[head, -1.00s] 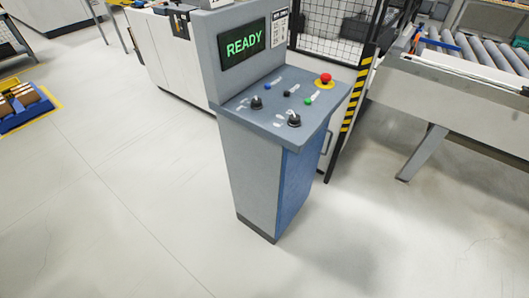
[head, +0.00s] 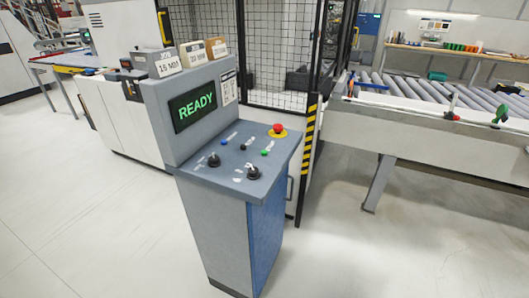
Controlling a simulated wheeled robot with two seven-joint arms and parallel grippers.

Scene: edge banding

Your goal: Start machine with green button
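The grey control console (head: 225,225) stands upright in the middle of the head view. Its screen (head: 193,105) shows READY in green letters. The small green button (head: 265,153) is on the sloping panel, in front of the red mushroom button (head: 278,128) on its yellow base. Two black knobs, a left one (head: 213,160) and a right one (head: 253,172), sit nearer the panel's front edge. A blue button (head: 224,142) and a small black button (head: 243,147) are to the left of the green one. Neither of my grippers is in view.
A black mesh fence (head: 275,60) with a yellow-black striped post (head: 308,135) stands behind the console. A roller conveyor (head: 430,97) is to the right, its leg (head: 379,183) on the floor. The floor (head: 90,225) at front left is clear.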

